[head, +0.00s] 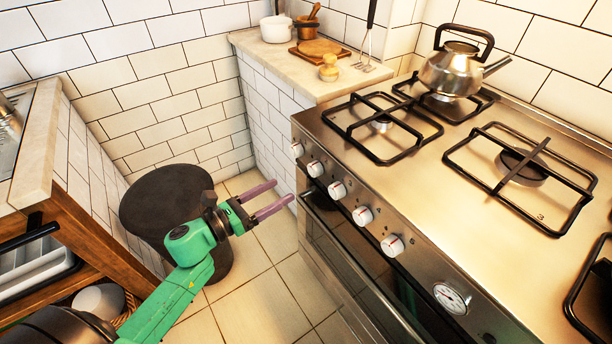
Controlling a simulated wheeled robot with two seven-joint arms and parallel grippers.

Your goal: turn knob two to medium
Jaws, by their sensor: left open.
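The steel stove (415,245) stands on the right, with several white knobs with red marks in a row along its front panel. The far-end knob (297,150) is followed by the second from that end (315,169), the middle one (337,190), another (362,215) and the nearest (392,245). Which number each knob bears is too small to read. My left gripper (284,192), on a green arm, is open and empty. Its two mauve fingers point toward the stove front, apart from the knobs. My right gripper is out of view.
A kettle (450,72) stands on a rear burner. A dial (450,298) sits nearer on the panel, above the oven door (345,255). A dark round bin or stool (150,195) stands behind my arm. Floor before the stove is clear.

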